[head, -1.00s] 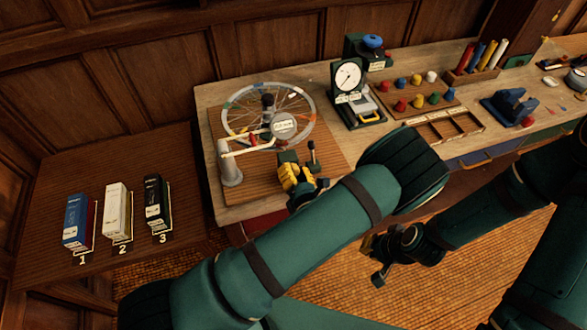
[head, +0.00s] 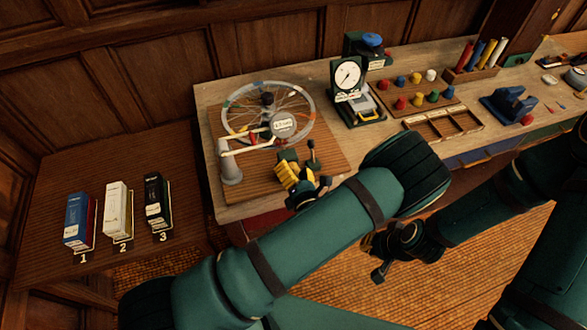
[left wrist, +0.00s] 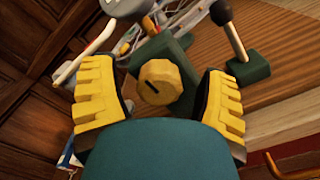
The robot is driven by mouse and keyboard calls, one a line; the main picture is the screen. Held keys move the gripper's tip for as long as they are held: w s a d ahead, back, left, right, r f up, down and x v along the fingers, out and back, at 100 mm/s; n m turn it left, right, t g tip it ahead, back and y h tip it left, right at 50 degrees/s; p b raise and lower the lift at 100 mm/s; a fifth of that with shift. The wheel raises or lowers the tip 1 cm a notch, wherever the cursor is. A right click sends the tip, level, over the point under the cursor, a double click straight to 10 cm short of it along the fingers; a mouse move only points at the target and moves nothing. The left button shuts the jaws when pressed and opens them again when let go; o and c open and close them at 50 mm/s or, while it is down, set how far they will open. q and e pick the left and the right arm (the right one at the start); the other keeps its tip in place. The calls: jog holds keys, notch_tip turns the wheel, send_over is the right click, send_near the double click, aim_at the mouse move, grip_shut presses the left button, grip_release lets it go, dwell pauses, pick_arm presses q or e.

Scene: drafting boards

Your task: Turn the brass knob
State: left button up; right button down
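The round brass knob (left wrist: 160,83) shows in the left wrist view, on the face of a dark green block (left wrist: 172,52). In the head view my left gripper (head: 294,174) is at the front edge of the wooden board, and I cannot make out the knob there. My right gripper (head: 376,258) hangs low in front of the bench; its fingers are too unclear to judge.
A spoked wheel (head: 268,85) on a stand is behind the left gripper. A black-knobbed lever (left wrist: 232,38) stands right of the knob block. A dial gauge (head: 348,76) is farther right. Numbered boxes (head: 118,208) stand on the left side table.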

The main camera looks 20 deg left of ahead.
pick_arm(q)
jog(key=shift+s, duration=0.1)
jog(key=v, duration=1.2)
